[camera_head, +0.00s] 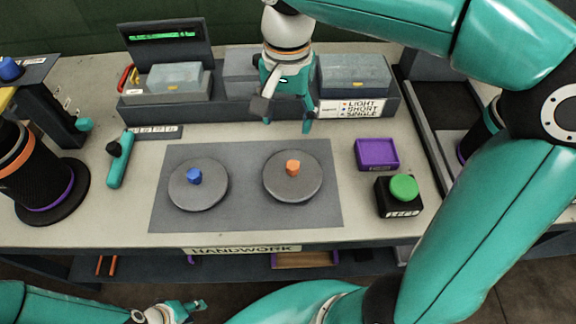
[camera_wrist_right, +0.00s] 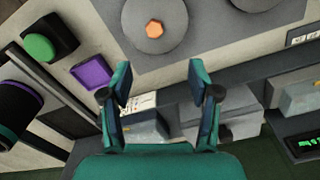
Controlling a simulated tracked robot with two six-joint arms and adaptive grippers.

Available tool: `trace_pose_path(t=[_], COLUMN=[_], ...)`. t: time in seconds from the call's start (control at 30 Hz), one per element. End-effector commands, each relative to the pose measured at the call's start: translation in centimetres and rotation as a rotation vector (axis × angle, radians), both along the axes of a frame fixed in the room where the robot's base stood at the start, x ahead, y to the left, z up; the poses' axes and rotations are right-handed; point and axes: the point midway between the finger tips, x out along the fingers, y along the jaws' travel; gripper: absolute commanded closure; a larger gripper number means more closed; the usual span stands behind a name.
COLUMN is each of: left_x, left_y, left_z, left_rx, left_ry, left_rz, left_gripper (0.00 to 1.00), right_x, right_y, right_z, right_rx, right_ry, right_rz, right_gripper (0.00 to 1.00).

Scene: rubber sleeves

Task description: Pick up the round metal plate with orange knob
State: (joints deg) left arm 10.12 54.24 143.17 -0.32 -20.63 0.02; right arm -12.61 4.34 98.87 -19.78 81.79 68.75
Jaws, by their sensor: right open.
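The round grey metal plate with an orange knob (camera_head: 305,190) lies on the dark grey mat (camera_head: 250,223), right of a like plate with a blue knob (camera_head: 200,197). The orange-knob plate also shows at the top of the right wrist view (camera_wrist_right: 175,38). My right gripper (camera_head: 287,117) is open and empty, fingers pointing down, behind the plate and in front of the grey bins. In the right wrist view its two fingers (camera_wrist_right: 160,85) are spread apart. My left gripper (camera_head: 190,308) is low at the bottom left, in front of the table; its jaw state is unclear.
A purple tray (camera_head: 377,154) and a green button box (camera_head: 402,194) stand right of the mat. A teal-handled tool (camera_head: 119,165) lies to the left. Grey bins (camera_head: 352,77) and a small display (camera_head: 165,40) line the back. A black cylinder (camera_head: 35,170) stands far left.

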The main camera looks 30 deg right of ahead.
Motion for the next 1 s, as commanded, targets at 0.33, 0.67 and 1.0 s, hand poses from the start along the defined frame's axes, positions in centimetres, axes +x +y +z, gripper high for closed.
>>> trace_pose_path(t=[0.33,0.67,1.0], left_x=[0.0,0.0,0.0], left_y=[0.0,0.0,0.0], left_z=[-1.1,-1.4,-1.4], left_rx=[0.0,0.0,0.0], left_ry=[0.0,0.0,0.0], left_rz=[0.0,0.0,0.0], left_gripper=[0.6,0.6,0.6], right_x=[-0.2,-0.1,-0.4], right_y=[-0.2,-0.2,-1.0], right_z=[-7.3,-10.7,-14.7], right_rx=[0.0,0.0,0.0], right_ry=[0.007,0.003,0.006], right_rz=[-0.002,-0.002,0.001], right_gripper=[0.39,0.39,0.39])
